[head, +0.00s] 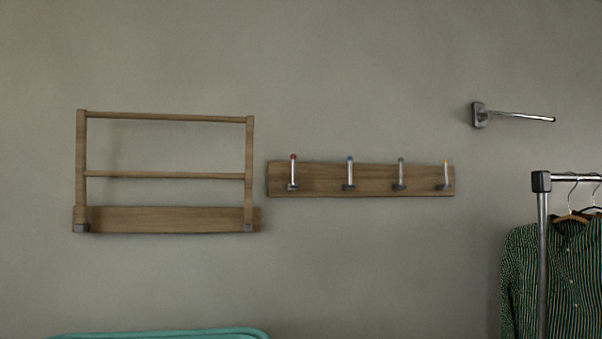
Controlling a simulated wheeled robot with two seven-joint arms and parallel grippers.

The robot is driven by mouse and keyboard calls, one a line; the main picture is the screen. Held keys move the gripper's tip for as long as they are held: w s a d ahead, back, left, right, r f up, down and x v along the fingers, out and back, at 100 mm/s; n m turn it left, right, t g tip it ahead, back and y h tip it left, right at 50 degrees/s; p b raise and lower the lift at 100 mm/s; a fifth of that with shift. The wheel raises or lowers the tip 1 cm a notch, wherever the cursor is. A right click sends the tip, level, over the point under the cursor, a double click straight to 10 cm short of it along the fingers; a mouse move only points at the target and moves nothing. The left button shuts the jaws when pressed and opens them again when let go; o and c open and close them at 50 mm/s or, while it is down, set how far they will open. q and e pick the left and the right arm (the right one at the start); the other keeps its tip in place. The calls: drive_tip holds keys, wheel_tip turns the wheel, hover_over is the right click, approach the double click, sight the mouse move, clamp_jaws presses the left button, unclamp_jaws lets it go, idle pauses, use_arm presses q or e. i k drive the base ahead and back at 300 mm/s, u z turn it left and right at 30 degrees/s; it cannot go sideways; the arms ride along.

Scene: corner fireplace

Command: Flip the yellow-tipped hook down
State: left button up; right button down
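The yellow-tipped hook (446,174) is at the right end of a wooden hook board (376,179) on the wall. It stands upright against the board, with its tip at the top. To its left on the same board are three more upright hooks: a grey-green-tipped hook (401,174), a blue-tipped hook (350,173) and a red-tipped hook (293,172). Neither of my grippers shows in the head view.
A wooden wall rack (166,175) with bars hangs left of the hook board. A metal wall rod (521,116) sticks out at the upper right. A clothes rail (543,250) with a striped shirt (570,280) stands at the right. A teal object (170,334) shows at the bottom left.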

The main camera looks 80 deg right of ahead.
sight(446, 186)
drive_tip(key=k, duration=1.7)
drive_tip(key=z, duration=1.65)
